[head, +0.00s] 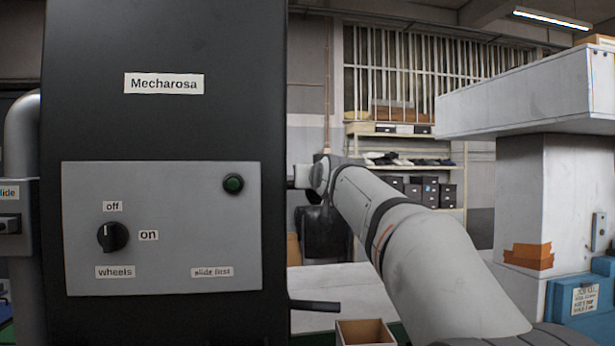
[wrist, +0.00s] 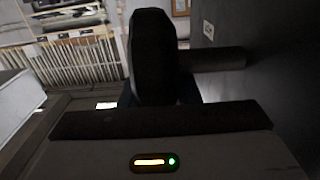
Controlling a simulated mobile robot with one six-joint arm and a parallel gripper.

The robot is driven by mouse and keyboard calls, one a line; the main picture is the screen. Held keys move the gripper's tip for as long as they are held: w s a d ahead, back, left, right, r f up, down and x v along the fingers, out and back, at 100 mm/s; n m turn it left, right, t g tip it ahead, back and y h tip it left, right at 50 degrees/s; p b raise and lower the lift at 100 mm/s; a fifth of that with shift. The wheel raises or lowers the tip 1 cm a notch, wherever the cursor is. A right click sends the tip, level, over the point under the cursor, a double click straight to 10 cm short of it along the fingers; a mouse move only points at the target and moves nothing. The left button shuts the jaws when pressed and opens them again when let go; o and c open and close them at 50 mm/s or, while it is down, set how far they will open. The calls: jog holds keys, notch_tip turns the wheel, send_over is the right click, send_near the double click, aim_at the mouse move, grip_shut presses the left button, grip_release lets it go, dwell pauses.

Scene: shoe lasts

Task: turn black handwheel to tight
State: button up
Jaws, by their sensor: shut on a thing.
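The black handwheel (wrist: 153,55) shows nearly edge-on in the wrist view, upright in the picture. Its dark shaft (wrist: 217,60) runs right to the dark side of the machine. My gripper (wrist: 158,94) is shut on the handwheel; its dark body spans the bottom of the wrist view, and its fingers are mostly lost in shadow. In the head view my arm reaches to the right side of the black cabinet (head: 225,80), which hides the handwheel and my fingertips. A small white label (wrist: 208,30) sits on the machine beside the shaft, too small to read.
A dark lever (head: 314,305) juts out low right. A cardboard box (head: 365,333) is below; a white machine (head: 545,190) stands right.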

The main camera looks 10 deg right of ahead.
jog(key=c, duration=0.3)
jog(key=shift+r+g+p, duration=0.3)
jog(key=shift+p, duration=0.55)
jog(key=shift+f+g+p, duration=0.15)
jog(key=shift+g+p, duration=0.15)
jog(key=shift+p, duration=0.15)
jog(key=shift+f, duration=0.1)
jog(key=o, duration=1)
jog(key=shift+w, duration=0.1)
jog(key=shift+c, duration=0.2)
